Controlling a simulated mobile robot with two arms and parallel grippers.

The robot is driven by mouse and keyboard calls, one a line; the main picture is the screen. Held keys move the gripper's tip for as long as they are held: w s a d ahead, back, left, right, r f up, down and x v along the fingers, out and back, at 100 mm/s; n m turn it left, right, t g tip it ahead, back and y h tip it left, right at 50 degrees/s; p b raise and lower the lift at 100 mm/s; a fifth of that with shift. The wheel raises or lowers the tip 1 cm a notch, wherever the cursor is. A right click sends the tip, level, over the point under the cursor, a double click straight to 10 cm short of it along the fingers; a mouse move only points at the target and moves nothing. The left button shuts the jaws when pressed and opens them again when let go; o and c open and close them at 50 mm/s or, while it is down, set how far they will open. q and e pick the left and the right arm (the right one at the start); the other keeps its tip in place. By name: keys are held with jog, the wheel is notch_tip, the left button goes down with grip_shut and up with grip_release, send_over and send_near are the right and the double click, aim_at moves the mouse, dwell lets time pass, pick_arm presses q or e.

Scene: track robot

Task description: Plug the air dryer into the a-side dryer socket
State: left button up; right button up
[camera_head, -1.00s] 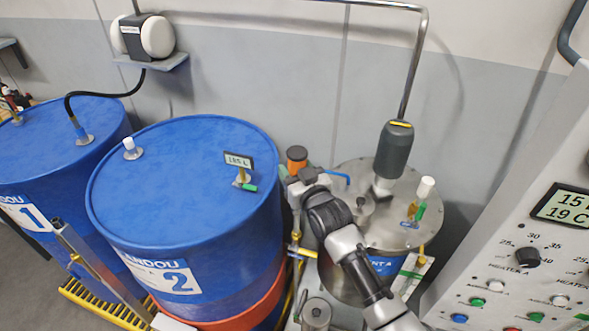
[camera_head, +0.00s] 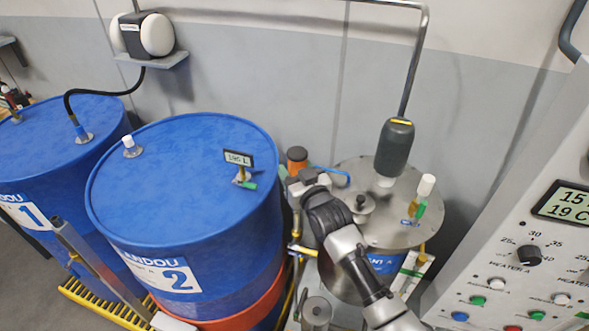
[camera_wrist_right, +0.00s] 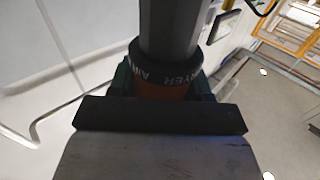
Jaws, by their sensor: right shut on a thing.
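The air dryer (camera_head: 297,158) is a dark-topped cylinder with an orange band. In the right wrist view it is a dark grey body (camera_wrist_right: 170,28) with a black lettered collar and an orange part below. My right gripper (camera_head: 301,181) is shut on it, between the blue drum and the steel tank. In the right wrist view the jaws (camera_wrist_right: 160,82) sit on both sides of the orange part. The dryer's lower end is hidden by the gripper. I cannot make out the a-side dryer socket for sure. My left gripper is not clearly in view.
Blue drum 2 (camera_head: 180,190) stands left of my right gripper, with drum 1 (camera_head: 60,140) beyond. The steel tank (camera_head: 400,232) is close on the right, carrying a mixer (camera_head: 394,148) and lid fittings. A control panel (camera_head: 530,270) stands at far right.

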jog(key=shift+f+b, duration=0.75)
jog(key=shift+f, duration=0.3)
jog(key=o, duration=1.1)
jog(key=shift+c, duration=0.2)
jog(key=b+v, duration=0.2)
jog(key=v, duration=0.9)
